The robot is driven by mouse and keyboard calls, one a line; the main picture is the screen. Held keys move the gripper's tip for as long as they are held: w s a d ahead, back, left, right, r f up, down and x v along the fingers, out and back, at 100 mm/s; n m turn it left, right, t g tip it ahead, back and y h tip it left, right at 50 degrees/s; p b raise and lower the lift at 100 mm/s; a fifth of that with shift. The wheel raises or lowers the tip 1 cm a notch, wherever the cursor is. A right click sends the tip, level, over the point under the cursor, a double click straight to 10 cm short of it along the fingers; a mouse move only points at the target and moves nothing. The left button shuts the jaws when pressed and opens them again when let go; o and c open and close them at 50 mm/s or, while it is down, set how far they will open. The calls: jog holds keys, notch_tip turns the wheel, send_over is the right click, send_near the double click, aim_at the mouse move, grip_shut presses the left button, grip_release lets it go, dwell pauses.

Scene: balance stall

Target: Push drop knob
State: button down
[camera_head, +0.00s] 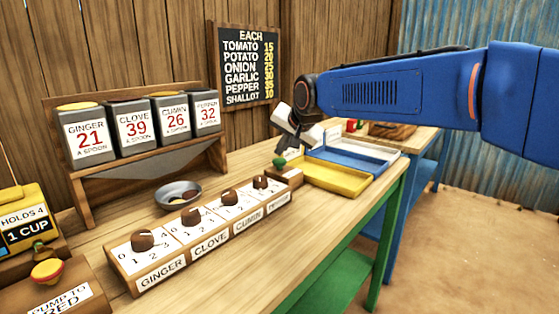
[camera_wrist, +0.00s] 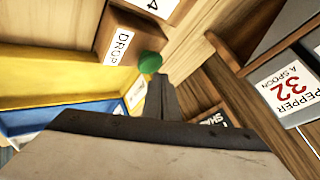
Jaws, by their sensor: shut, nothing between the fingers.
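The drop knob is a small green ball (camera_head: 279,162) on a wooden block (camera_head: 291,176) at the far end of the row of spice dials. In the wrist view the green knob (camera_wrist: 150,62) stands out from the block, whose white label reads DROP (camera_wrist: 118,48). My gripper (camera_head: 287,148) is shut and empty, pointing down just above and beside the knob. In the wrist view its dark fingertip (camera_wrist: 160,85) shows just below the knob in the picture. I cannot tell whether they touch.
Several brown dials sit on the labelled dial board (camera_head: 165,275). A grey bowl (camera_head: 165,197) stands behind it. The spice rack (camera_head: 155,178) is at the back left. A yellow tray (camera_head: 335,180) lies right of the knob block.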

aim_at(281, 161)
jog(key=shift+r, duration=0.25)
jog(key=shift+r, duration=2.5)
jog(key=s+d+f+n+h, duration=0.1)
jog(key=s+d+f, duration=0.2)
jog(key=s+d, duration=0.35)
jog(key=s+d+f+g+h, duration=0.1)
jog(key=s+d+f, duration=0.35)
jog(key=d, duration=0.35)
jog(key=s+d+f+n+h, duration=0.1)
jog(key=s+d+f, duration=0.2)
jog(key=s+d, duration=0.4)
jog(key=s+d+f, duration=0.3)
jog(key=s+f, duration=0.2)
jog(key=s, duration=0.2)
jog(key=s+d+f+n+g+h, duration=0.1)
jog(key=s+d+f, duration=0.3)
jog(key=s+f, duration=0.1)
jog(key=s+d+f+g, duration=0.1)
jog(key=s+d+f, duration=0.2)
jog(key=s+f, duration=0.3)
jog(key=s, duration=0.2)
jog(key=shift+s+d, duration=0.25)
jog(key=shift+s, duration=0.05)
